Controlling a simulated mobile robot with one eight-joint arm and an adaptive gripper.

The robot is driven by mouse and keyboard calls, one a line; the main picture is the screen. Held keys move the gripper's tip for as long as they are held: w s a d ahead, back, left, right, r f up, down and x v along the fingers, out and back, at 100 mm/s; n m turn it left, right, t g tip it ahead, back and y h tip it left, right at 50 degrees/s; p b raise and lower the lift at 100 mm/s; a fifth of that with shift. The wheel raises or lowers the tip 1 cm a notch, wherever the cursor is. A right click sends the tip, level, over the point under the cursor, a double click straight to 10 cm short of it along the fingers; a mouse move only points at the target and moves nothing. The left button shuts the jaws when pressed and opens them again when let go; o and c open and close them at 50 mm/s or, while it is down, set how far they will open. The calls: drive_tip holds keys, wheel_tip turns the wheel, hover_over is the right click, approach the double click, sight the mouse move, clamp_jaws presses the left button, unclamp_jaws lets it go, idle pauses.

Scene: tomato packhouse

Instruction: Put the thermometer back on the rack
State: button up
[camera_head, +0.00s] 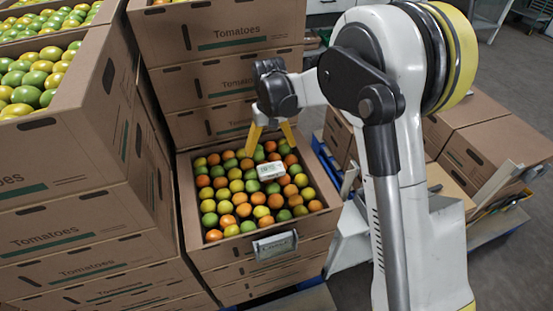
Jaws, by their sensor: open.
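A small white device with a display, which looks like the thermometer (271,170), lies on the tomatoes in the open cardboard crate (187,207). My gripper (270,150) is above the back part of this crate, its two yellow fingers spread apart and pointing down. The thermometer is a little in front of and below the fingertips, with nothing seen between the fingers. A grey, labelled holder (276,244) hangs on the crate's front wall. I cannot tell whether it is the rack, and no other rack shows clearly.
Tall stacks of tomato crates stand at the left (75,190) and directly behind the open crate (225,85). Closed cardboard boxes (490,135) stand at the right on a blue base. My arm hides part of the space right of the crate. Grey floor shows at far right.

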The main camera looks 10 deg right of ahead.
sight(271, 168)
wheel_tip(271, 168, down, 5)
drive_tip(key=shift+s+a+f+b, duration=0.1)
drive_tip(key=shift+s+a+b, duration=0.05)
drive_tip(key=shift+b, duration=0.75)
wheel_tip(271, 168, down, 6)
drive_tip(key=b, duration=0.2)
drive_tip(key=shift+r+b, duration=0.2)
drive_tip(key=shift+b, duration=0.2)
drive_tip(key=shift+r, duration=0.1)
drive_tip(key=c, duration=1.4)
drive_tip(key=shift+r, duration=0.15)
